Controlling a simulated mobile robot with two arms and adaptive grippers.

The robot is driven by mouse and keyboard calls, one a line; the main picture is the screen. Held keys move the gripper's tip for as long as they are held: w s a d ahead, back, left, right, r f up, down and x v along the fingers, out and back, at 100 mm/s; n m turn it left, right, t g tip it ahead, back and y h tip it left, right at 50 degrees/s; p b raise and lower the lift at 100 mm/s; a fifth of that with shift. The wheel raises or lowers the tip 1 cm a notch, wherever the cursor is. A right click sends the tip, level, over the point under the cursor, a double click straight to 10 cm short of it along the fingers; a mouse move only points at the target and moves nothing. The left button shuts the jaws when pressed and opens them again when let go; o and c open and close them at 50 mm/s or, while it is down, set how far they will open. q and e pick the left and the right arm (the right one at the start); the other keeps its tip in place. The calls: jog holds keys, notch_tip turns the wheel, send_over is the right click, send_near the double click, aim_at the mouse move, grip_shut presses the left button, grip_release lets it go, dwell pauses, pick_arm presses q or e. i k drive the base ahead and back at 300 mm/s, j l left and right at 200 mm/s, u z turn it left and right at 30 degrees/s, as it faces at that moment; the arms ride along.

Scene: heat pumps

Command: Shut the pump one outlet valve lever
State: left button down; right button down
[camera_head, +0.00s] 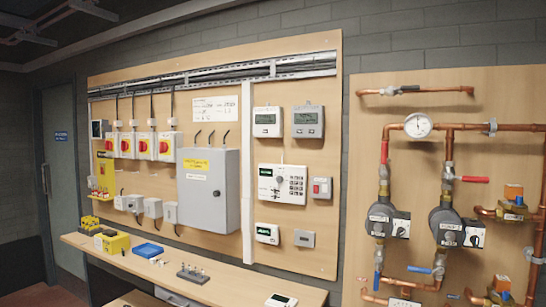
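Two grey pumps are mounted on the wooden board at the right: a left pump (381,219) and a right pump (447,227). Their labels are too small to read surely, so I cannot tell which is pump one. A red lever (474,180) sticks out sideways from the pipe above the right pump. Above the left pump, a narrow reddish part (385,152) runs upright along the pipe; its details are unclear. A blue lever (377,280) hangs upright below the left pump. Another blue lever (420,270) lies sideways near the right pump's lower pipe. Neither gripper shows.
A pressure gauge (418,125) sits on the copper pipework. A control board (325,230) with a grey cabinet (208,190) and thermostats fills the middle wall. A wooden bench (225,284) below holds a blue tray (147,250), a yellow box (113,243) and small parts. A door stands at the left.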

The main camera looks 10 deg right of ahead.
aim_at(383, 172)
jog(key=i+j+u, duration=0.15)
jog(key=i, duration=0.4)
jog(key=i+j+u, duration=0.15)
jog(key=i, duration=0.4)
jog(key=i+j+z, duration=0.1)
jog(key=i+z, duration=0.3)
jog(key=i+j+z, duration=0.15)
jog(key=z, duration=0.25)
jog(key=i+j+z, duration=0.8)
jog(key=j+z, duration=0.25)
jog(key=i+j+z, duration=0.1)
jog(key=j+z, duration=0.2)
jog(key=j, duration=0.2)
